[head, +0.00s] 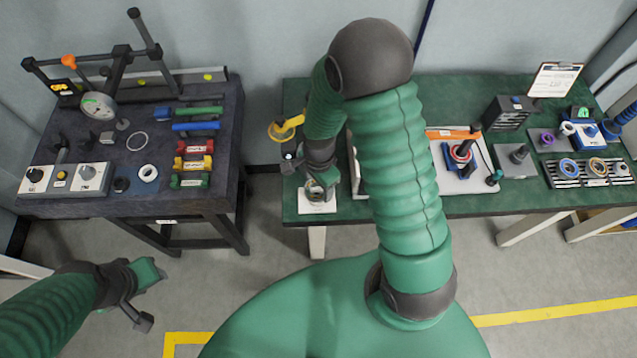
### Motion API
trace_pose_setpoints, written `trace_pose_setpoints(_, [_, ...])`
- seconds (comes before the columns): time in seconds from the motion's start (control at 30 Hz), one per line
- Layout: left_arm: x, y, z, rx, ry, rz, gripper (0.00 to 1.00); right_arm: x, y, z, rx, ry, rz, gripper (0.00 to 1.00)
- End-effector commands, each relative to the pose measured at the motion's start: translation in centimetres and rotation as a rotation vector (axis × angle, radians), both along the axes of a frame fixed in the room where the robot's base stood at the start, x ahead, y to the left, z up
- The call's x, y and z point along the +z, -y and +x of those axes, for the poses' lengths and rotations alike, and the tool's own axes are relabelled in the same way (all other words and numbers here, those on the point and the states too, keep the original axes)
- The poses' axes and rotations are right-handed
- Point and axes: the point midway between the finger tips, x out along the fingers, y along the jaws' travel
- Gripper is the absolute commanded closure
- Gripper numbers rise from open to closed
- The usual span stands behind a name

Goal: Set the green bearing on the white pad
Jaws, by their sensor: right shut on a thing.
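The white pad (318,208) lies at the front left corner of the green table. My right gripper (317,190) is directly over the pad, pointing down. It is shut on a small ring-shaped thing, mostly hidden by the fingers; I take it for the green bearing, but its colour is not clear. I cannot tell whether the ring touches the pad. My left gripper (148,296) is open and empty, over the floor in front of the dark table.
The green table (470,207) also holds a white tray (481,182) and a rack of rings (590,172) at right. A yellow ring-shaped thing (283,130) is behind my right gripper. The dark table (135,206) at left bears a gauge stand (98,107) and coloured blocks (193,163).

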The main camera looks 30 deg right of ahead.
Motion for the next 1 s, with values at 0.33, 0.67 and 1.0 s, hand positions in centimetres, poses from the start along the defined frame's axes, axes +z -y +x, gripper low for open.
trace_pose_setpoints(0.33, [-1.3, 0.0, 0.0, 0.0, 0.0, 0.0, 0.64, -1.9, 0.0, 0.0, 0.0, 0.001, 0.0, 1.0])
trace_pose_setpoints(0.67, [-1.3, 0.0, 0.0, 0.0, 0.0, 0.0, 0.64, -1.9, 0.0, 0.0, 0.0, 0.001, 0.0, 1.0])
trace_pose_setpoints(1.0, [-1.6, 0.0, 0.0, 0.0, 0.0, 0.0, 0.64, -2.4, 0.0, 0.0, 0.0, 0.0, 0.0, 1.0])
